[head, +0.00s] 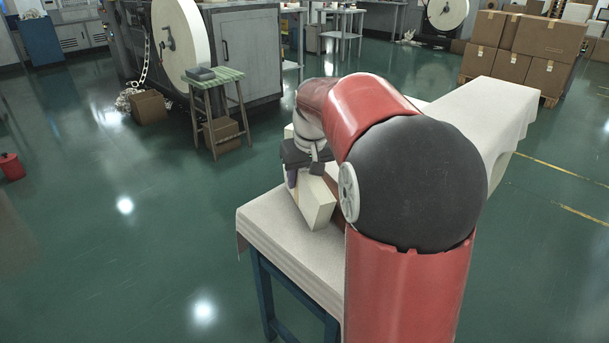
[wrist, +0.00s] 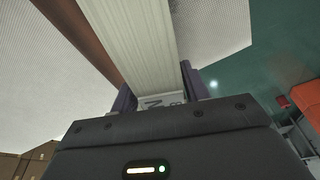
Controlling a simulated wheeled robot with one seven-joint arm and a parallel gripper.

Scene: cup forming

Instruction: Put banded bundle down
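A long, pale cream bundle (head: 316,203) is at the cloth-covered table (head: 262,226) in the head view. My gripper (head: 303,172) is at its upper part, with a purple finger beside it. In the wrist view the bundle (wrist: 140,40) shows fine lengthwise lines and runs between the two purple fingers of my gripper (wrist: 158,90), which are closed on its sides. Whether the bundle's underside touches the cloth is hidden. My arm covers much of the table behind it. I cannot make out the band.
A brown strip (wrist: 78,38) runs beside the bundle over the white cloth; its nature is unclear. Bare cloth lies in front of the bundle and at the table's far right end (head: 490,100). A green-topped stool (head: 214,77) stands apart at the back left. Cardboard boxes (head: 545,40) are at back right.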

